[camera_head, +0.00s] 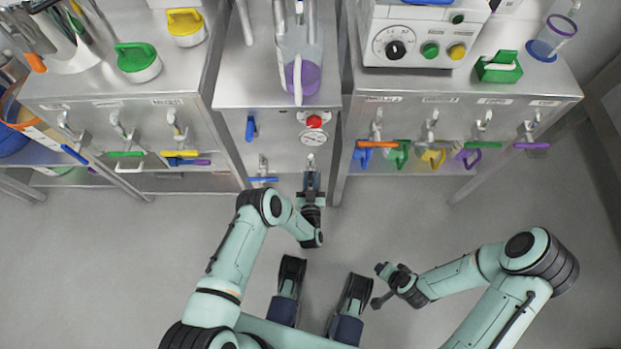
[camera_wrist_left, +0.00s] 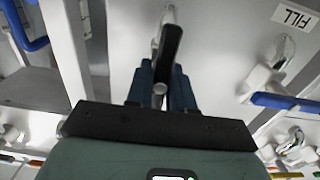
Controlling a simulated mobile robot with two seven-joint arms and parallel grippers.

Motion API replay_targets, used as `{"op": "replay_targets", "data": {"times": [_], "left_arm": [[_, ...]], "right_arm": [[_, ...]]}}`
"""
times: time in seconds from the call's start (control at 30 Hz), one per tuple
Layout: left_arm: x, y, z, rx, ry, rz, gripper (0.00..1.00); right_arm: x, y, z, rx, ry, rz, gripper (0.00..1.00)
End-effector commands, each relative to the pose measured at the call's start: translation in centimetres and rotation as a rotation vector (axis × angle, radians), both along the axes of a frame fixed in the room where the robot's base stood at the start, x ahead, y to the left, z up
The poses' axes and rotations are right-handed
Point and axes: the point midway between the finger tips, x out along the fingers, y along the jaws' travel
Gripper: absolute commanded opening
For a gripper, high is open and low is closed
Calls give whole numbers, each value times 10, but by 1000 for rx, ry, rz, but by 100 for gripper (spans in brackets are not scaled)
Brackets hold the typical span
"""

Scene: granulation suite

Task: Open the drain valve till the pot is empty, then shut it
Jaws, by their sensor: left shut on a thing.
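My left gripper (camera_head: 311,181) is at the front of the middle steel cabinet (camera_head: 275,95), at the right one of its two low valves. In the left wrist view its blue fingers (camera_wrist_left: 162,88) are shut on a black valve lever (camera_wrist_left: 172,48), which runs from the pale valve body (camera_wrist_left: 168,15) towards the gripper. The neighbouring valve has a blue lever (camera_wrist_left: 272,101) and a FILL label (camera_wrist_left: 295,16). No label shows on the held valve. A clear vessel with purple (camera_head: 303,75) stands on the cabinet; its level is unclear. My right gripper (camera_head: 381,287) hangs over the floor, away from the cabinets.
The middle cabinet's front also has a red knob (camera_head: 314,121), a round gauge (camera_head: 313,138) and a blue handle (camera_head: 250,128). Side cabinets carry rows of coloured valve levers, such as an orange one (camera_head: 376,144). The grey floor (camera_head: 130,260) in front is clear.

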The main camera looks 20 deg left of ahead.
Motion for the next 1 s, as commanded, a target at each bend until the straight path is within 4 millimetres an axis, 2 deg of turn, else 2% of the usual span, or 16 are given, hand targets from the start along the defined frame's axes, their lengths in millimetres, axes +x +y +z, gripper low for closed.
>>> {"op": "replay_targets", "data": {"times": [0.47,0.5,0.57,1.0], "left_arm": [[0,1,-1,-16,0,1,0],[0,1,-1,-16,0,1,29],[0,1,-1,-14,-1,1,47],[2,1,0,-12,-4,0,47]], "right_arm": [[-1,0,0,1,2,1,47],[-1,0,0,1,2,1,47],[-1,0,0,1,2,1,47],[-1,0,-2,0,5,0,47]]}}
